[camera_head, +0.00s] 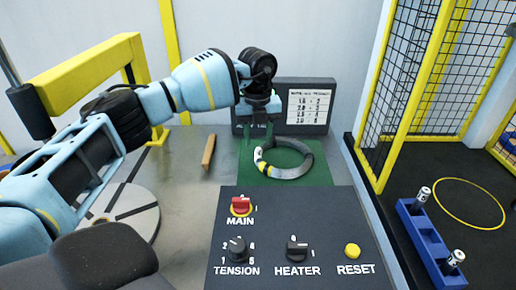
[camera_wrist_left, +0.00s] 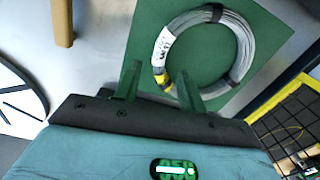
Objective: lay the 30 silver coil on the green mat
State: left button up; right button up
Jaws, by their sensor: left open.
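The silver coil (camera_head: 290,174), a ring of grey wire with dark bands, a white label and a yellow mark, lies flat on the green mat (camera_head: 322,178). The number on the label is not readable. My left gripper (camera_head: 258,128) is open and empty at the coil's left, far side. In the left wrist view its green fingers (camera_wrist_left: 158,82) stand apart; the right one overlaps the coil's near edge in the picture. Contact cannot be told.
A control panel (camera_head: 285,225) with knobs and buttons stands in front of the mat. A sign board (camera_head: 305,105) stands behind it. A brown block (camera_head: 208,152) and a round plate (camera_head: 135,200) are left. A yellow-framed cage (camera_head: 415,85) and blue rack (camera_head: 430,240) are right.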

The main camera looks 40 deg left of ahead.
pick_arm(q)
notch_tip(320, 180, up, 6)
jog(key=shift+f, duration=0.1)
dwell(0.6)
